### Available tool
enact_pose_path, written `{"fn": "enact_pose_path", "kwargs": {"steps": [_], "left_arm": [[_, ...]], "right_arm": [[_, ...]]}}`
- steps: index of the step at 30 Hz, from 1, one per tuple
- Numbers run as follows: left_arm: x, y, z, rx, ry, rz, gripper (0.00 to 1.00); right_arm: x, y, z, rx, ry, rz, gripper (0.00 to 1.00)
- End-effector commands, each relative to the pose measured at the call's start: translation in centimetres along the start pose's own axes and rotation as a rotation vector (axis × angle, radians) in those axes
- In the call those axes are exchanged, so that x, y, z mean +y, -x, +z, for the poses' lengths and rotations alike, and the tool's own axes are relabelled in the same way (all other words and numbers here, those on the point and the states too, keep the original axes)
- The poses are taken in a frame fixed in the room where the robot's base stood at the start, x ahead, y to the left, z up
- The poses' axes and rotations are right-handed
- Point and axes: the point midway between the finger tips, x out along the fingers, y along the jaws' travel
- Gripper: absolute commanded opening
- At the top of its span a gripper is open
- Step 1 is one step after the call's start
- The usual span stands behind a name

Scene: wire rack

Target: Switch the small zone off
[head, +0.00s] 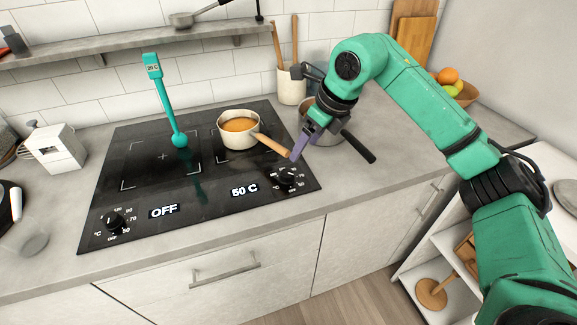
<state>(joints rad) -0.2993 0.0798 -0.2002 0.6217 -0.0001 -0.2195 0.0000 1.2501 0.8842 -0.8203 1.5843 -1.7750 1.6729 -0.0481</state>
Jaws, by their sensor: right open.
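The black cooktop (140,205) has two zones. The left zone (155,165) is a bare marked square, and its display (164,211) reads OFF. A small saucepan (240,143) of orange liquid with a wooden handle stands on the right zone. The right display (244,190) reads 50 C. The right knob (287,177) sits at the cooktop's front right, the left knob (113,220) at its front left. My right gripper (297,154) is open, just above and behind the right knob, near the saucepan handle's end; contact is unclear. My left gripper is out of view.
A steel pot (326,136) with a black handle stands behind my right gripper. A turquoise thermometer (166,105) reading 20 C stands over the left zone. A utensil crock (291,88) and fruit bowl (467,93) are at the back. The counter front (180,247) is clear.

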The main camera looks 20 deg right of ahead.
Motion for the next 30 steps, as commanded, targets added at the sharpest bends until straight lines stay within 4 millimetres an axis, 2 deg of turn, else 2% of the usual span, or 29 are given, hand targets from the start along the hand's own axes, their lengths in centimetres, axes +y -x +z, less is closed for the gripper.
{"fn": "enact_pose_path", "kwargs": {"steps": [4,12,17,23,24,26,27,30], "left_arm": [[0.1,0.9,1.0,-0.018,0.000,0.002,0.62],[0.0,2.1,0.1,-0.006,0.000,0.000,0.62],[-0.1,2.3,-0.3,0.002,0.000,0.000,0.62],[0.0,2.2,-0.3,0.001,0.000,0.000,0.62],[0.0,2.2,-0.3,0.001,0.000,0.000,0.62],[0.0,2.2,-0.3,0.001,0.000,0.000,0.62],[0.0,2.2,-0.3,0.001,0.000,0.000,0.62],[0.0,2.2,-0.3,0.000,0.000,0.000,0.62]], "right_arm": [[0.2,-3.9,0.0,0.005,0.001,0.006,0.76],[0.3,-10.4,0.1,0.000,0.001,0.006,0.76],[0.2,-12.0,0.1,-0.002,0.003,0.005,0.76],[0.2,-12.2,0.1,-0.003,0.003,0.004,0.76],[0.2,-12.2,0.1,-0.003,0.003,0.004,0.72],[0.2,-12.1,0.1,-0.003,0.003,0.004,0.49],[0.2,-12.1,0.1,-0.003,0.003,0.004,0.34],[0.2,-12.1,0.1,-0.003,0.003,0.004,0.00]]}}
